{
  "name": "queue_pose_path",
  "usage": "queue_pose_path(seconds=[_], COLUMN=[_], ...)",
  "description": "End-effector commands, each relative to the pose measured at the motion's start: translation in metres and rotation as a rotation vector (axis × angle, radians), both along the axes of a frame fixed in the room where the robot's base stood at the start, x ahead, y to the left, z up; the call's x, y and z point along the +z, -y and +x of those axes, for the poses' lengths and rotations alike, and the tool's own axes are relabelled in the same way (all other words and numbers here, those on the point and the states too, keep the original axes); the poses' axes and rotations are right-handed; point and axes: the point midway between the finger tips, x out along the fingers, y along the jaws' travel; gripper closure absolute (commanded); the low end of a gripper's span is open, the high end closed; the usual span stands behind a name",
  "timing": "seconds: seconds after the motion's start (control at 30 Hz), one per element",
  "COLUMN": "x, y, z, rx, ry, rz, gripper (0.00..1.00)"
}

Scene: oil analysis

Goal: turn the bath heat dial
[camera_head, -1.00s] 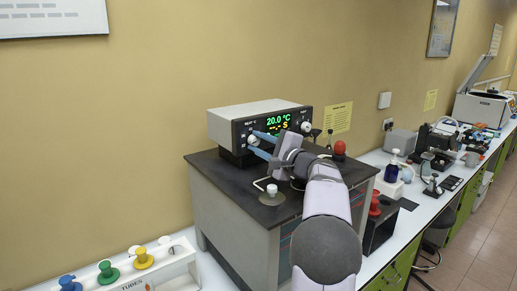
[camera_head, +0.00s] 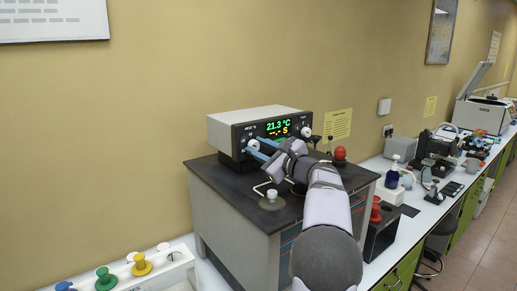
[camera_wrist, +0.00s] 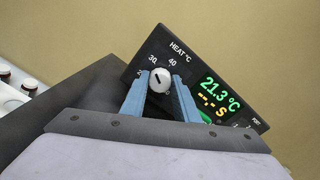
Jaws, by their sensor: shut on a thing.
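The bath heat dial is a round white knob with a dark pointer line. The heat dial (camera_wrist: 159,76) shows between my blue fingertips in the wrist view. My gripper (camera_head: 262,148) is shut on the dial, with one finger on each side of it. The green display (camera_head: 278,125) reads 21.3 °C, and a yellow line below it reads "--.- S". In the head view my fingers partly hide the dial.
A second white knob (camera_head: 306,132) is at the panel's right end. A white-topped knob (camera_head: 271,196) stands on the dark bath top. A red ball (camera_head: 340,153) is right of my arm. A rack with coloured knobs (camera_head: 178,255) stands at lower left.

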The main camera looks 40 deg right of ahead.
Motion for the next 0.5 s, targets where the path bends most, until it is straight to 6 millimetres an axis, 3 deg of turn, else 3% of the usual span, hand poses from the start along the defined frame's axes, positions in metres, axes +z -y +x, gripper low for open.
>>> queue_pose_path(seconds=[0.43, 0.47, 0.5], x=[0.0002, 0.0003, 0.0003], y=[0.0000, -0.0001, -0.0001], z=[0.0000, 0.0000, 0.0000], rx=[0.001, 0.001, 0.001], ry=[0.001, 0.001, 0.001], rz=[0.011, 0.010, 0.010], gripper=[0.95, 0.68, 0.58])
